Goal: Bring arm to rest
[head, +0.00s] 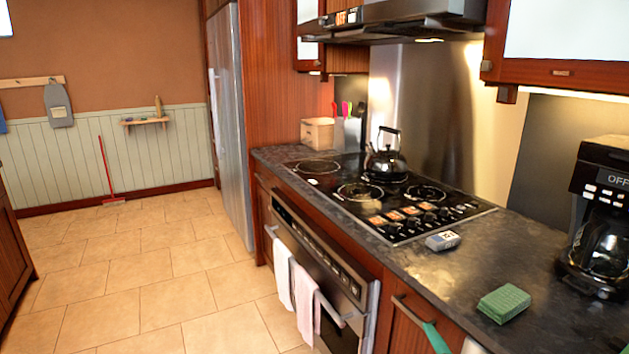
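No gripper of mine can be made out in the head view. A narrow green piece (436,338) and a pale piece (472,346) show at the bottom edge, in front of the drawer below the counter. I cannot tell what they belong to. No microwave is in view.
Towels (305,303) hang on the oven handle. The tiled floor (150,270) at left is mostly clear.

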